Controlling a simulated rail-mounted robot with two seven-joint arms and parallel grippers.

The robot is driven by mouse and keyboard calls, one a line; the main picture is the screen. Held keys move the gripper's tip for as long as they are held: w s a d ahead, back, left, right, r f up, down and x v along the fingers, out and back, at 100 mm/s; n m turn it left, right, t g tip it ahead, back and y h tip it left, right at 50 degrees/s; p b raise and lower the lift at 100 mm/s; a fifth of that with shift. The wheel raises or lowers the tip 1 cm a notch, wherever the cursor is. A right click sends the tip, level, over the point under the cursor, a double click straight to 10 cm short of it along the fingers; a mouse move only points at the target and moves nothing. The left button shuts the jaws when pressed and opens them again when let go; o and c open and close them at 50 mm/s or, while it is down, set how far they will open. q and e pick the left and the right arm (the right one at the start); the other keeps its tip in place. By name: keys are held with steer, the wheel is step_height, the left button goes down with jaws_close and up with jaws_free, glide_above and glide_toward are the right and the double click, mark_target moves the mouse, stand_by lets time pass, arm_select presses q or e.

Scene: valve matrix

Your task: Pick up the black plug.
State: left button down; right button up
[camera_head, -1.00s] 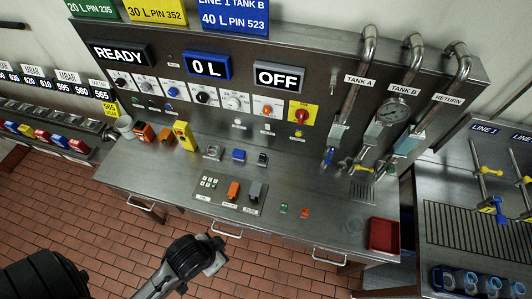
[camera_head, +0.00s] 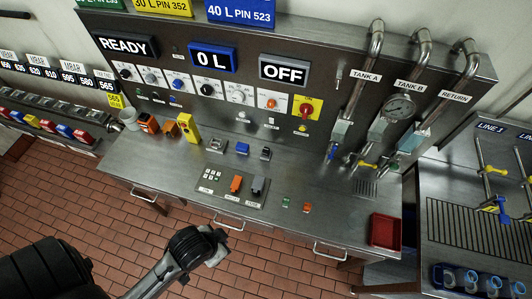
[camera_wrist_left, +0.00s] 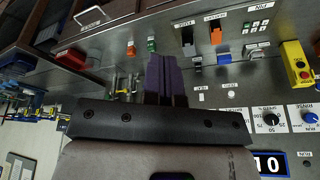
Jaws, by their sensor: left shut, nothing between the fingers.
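A small dark plug (camera_head: 265,153), which looks black, sits on the steel bench to the right of a blue plug (camera_head: 242,148) and a grey one (camera_head: 216,145). In the left wrist view the dark plug (camera_wrist_left: 197,62) shows beside the blue plug (camera_wrist_left: 224,58). My left gripper (camera_head: 220,247) is in front of the bench's front edge, apart from the plugs. Its purple fingers (camera_wrist_left: 166,72) are together and empty in the left wrist view. My right gripper is not in view.
A switch plate with an orange lever (camera_head: 236,183) and a grey lever (camera_head: 257,186) lies in front of the plugs. A yellow control box (camera_head: 188,127) stands left. A red tray (camera_head: 385,231) is at the right. Pipes rise behind at the right.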

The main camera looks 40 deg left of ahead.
arm_select(q)
steer(key=c, duration=1.8)
jaws_free()
steer(key=shift+c, duration=0.2)
steer(key=o, duration=1.1)
